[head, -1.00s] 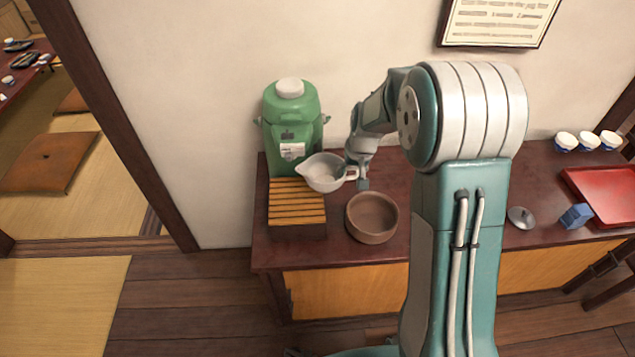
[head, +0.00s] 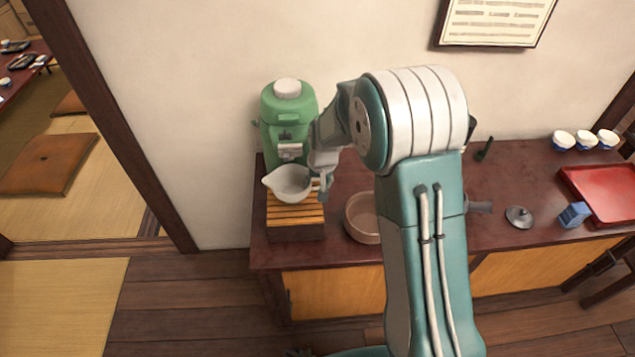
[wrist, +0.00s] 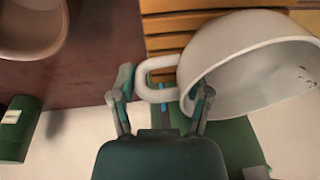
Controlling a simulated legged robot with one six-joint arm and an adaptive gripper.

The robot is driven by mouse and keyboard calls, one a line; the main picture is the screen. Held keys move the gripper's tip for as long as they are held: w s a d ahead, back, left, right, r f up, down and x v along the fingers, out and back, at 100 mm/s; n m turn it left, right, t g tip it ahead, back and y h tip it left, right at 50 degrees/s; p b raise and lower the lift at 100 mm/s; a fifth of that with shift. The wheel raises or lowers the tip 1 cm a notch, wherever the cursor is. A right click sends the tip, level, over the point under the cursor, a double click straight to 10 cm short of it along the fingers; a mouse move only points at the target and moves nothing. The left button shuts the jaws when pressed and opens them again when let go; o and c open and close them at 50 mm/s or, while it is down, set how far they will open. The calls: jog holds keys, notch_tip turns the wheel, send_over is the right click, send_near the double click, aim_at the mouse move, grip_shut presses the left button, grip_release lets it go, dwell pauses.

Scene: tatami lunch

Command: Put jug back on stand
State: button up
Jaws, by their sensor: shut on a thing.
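The jug (head: 289,183) is a pale grey-white spouted vessel, with its spout to the left in the head view. It is over the slatted wooden stand (head: 296,216), in front of the green dispenser (head: 287,125); I cannot tell whether it touches the slats. My gripper (head: 325,184) is at the jug's right side, shut on its handle. In the wrist view the jug (wrist: 250,65) fills the upper right, its looped handle (wrist: 150,78) between my fingers (wrist: 160,95). The stand's slats (wrist: 165,25) show behind it.
A brown round bowl (head: 361,217) sits right of the stand, partly hidden by my arm. A lid (head: 519,217), a blue box (head: 574,214), a red tray (head: 605,190) and white cups (head: 585,141) are farther right. The wall is close behind the counter.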

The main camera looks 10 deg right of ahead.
jog(key=o, duration=1.3)
jog(key=shift+o, duration=0.2)
jog(key=s+d+r, duration=0.1)
jog(key=s+r, duration=0.2)
jog(key=r, duration=0.3)
jog(key=s+d+r+t, duration=0.1)
jog(key=s+r, duration=0.1)
jog(key=r, duration=0.5)
jog(key=s+d+r, duration=0.1)
jog(key=s+r, duration=0.2)
jog(key=r, duration=0.3)
jog(key=s+d+r+t, duration=0.1)
jog(key=s+d+r, duration=0.1)
jog(key=s, duration=0.8)
jog(key=s+d+r+t+h, duration=0.1)
jog(key=s+d+r, duration=0.2)
jog(key=s, duration=0.8)
jog(key=shift+s+d+r+t, duration=0.2)
jog(key=shift+s+r+t, duration=0.05)
jog(key=shift+r+t, duration=0.15)
